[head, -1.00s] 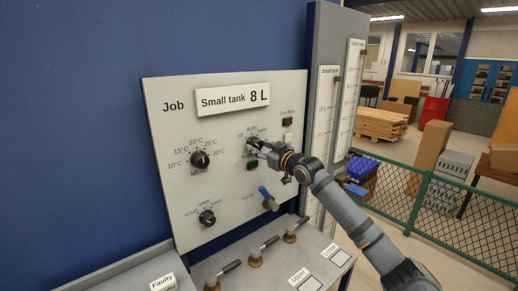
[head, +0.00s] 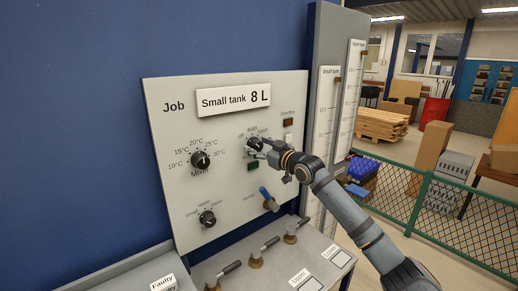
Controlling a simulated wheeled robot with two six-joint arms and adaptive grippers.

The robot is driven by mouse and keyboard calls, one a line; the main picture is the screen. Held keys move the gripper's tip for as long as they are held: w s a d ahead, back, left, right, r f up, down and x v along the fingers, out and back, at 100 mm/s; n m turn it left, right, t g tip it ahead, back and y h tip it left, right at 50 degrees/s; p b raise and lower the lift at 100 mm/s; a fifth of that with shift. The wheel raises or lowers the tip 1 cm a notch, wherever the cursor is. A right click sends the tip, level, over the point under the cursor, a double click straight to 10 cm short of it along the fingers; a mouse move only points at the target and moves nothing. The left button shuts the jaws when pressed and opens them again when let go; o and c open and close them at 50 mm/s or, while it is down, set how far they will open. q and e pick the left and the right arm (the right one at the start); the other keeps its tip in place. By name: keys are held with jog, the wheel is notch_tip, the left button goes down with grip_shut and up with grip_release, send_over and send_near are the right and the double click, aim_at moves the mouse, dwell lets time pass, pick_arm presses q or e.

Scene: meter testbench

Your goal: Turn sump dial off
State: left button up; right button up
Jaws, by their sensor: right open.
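The dial marked off, auto and hand (head: 253,145) is a black knob on the upright grey panel (head: 225,225). Its name label is not readable, being hidden or too small. My right gripper (head: 262,148) is open, with its fingertips at the right side of this knob. I cannot tell whether they touch it. The knob's pointer is too small and partly covered to read surely. My left gripper is not in view.
The mixer dial (head: 200,160) and a lower dial (head: 207,218) sit to the left. A green indicator (head: 252,166) is just below the knob, and a blue-handled lever (head: 267,197) lower down. Several levers stand on the bench ledge. A green mesh fence (head: 460,215) is at right.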

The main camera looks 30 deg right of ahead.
aim_at(252, 117)
notch_tip(252, 117, up, 9)
jog(key=shift+r, duration=0.2)
jog(key=shift+f, duration=0.1)
dwell(0.5)
